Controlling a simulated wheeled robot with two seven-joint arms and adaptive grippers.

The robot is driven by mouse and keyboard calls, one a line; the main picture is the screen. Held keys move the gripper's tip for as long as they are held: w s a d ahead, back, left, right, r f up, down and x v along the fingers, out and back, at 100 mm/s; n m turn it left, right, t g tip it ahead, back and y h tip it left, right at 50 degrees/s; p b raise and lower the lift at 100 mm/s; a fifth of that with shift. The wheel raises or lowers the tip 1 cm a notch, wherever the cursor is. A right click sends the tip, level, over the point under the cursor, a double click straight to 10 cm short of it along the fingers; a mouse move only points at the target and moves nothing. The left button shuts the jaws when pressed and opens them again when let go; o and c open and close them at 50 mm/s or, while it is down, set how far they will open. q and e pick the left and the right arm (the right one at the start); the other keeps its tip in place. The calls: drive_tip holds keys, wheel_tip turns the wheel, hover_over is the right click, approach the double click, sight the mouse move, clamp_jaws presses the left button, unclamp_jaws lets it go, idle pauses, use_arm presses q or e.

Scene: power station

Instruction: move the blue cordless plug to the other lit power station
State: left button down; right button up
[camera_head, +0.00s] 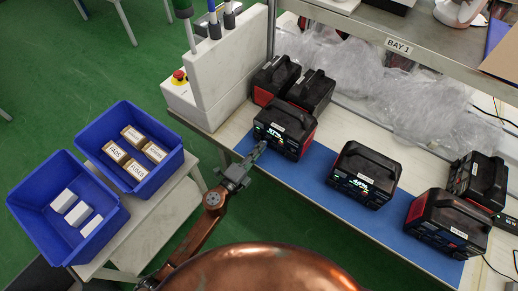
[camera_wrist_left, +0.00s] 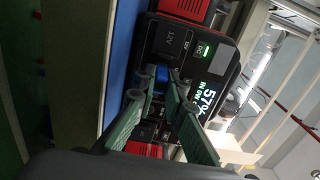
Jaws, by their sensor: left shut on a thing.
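A black and red power station (camera_head: 285,128) with a lit display stands at the left of the blue mat. My left gripper (camera_head: 258,151) is at the front face of the left lit station. In the wrist view its green fingers (camera_wrist_left: 160,88) are shut on the small blue plug (camera_wrist_left: 162,74) at the sockets. I cannot tell how deep the plug sits. The plug is hidden in the head view. My right gripper is not in view.
Unlit stations stand behind the left one (camera_head: 312,92) and at the right (camera_head: 447,221). The blue mat (camera_head: 328,188) is bare between the two lit stations. A shelf edge labelled BAY 1 (camera_head: 399,43) runs above. Blue bins (camera_head: 110,190) stand on a side table at left.

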use_arm(q)
drive_tip(key=shift+w+d, duration=0.15)
drive_tip(key=c, duration=1.9)
unclamp_jaws()
drive_tip(key=v, duration=1.2)
